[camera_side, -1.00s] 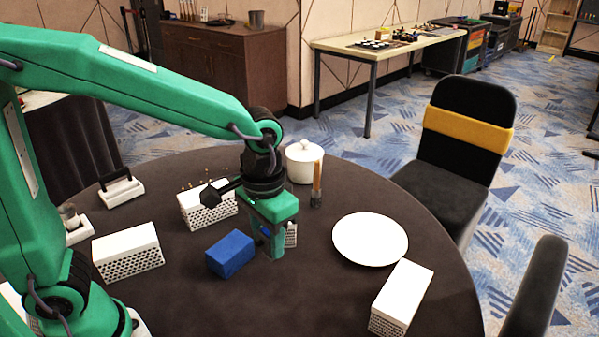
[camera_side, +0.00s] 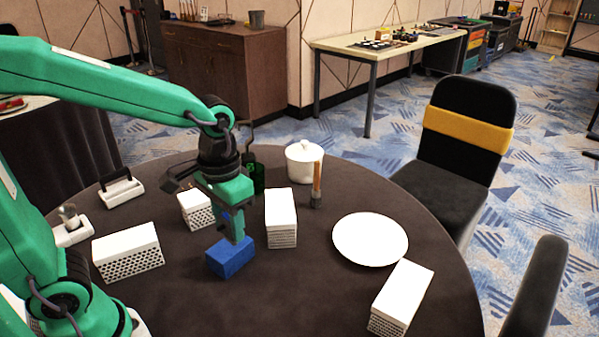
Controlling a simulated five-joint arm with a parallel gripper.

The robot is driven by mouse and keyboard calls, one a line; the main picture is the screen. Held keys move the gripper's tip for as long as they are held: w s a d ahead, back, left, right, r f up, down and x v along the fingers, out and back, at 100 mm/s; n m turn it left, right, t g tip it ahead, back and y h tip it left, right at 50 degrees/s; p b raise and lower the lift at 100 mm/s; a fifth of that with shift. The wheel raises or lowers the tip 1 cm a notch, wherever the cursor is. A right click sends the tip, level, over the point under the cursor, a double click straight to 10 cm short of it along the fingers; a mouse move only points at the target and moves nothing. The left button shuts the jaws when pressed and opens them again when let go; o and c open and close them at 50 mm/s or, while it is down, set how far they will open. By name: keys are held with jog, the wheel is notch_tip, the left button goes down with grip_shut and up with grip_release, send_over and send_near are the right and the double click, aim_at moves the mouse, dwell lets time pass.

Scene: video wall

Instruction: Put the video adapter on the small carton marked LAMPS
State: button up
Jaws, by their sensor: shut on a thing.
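My gripper (camera_side: 236,236) points down, with its fingertips just above or at the top of a small blue box (camera_side: 226,259) on the dark round table. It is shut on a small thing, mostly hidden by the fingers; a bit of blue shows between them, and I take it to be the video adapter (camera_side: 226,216). I take the blue box to be the small carton, but no LAMPS lettering is legible. I cannot tell whether the held thing touches the box.
White perforated boxes stand left (camera_side: 128,251), behind (camera_side: 196,211), right (camera_side: 281,216) and front right (camera_side: 402,296). A white plate (camera_side: 370,239), lidded white pot (camera_side: 304,162), wooden-handled tool (camera_side: 316,185) and dark green vessel (camera_side: 257,178) are also on the table.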

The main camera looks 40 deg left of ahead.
jog(key=w+a+f, duration=0.1)
jog(key=a+f, duration=0.1)
jog(key=a, duration=0.1)
jog(key=w+a+f, duration=0.2)
jog(key=a, duration=0.1)
jog(key=w+a+f, duration=0.1)
jog(key=a+f, duration=0.1)
jog(key=a, duration=0.1)
jog(key=shift+w, duration=0.15)
jog(key=shift+d, duration=0.1)
jog(key=shift+f, duration=1.95)
jog(key=shift+f, duration=0.15)
jog(key=o, duration=0.9)
jog(key=shift+o, duration=0.2)
notch_tip(320, 180, up, 12)
jog(key=shift+r, duration=0.2)
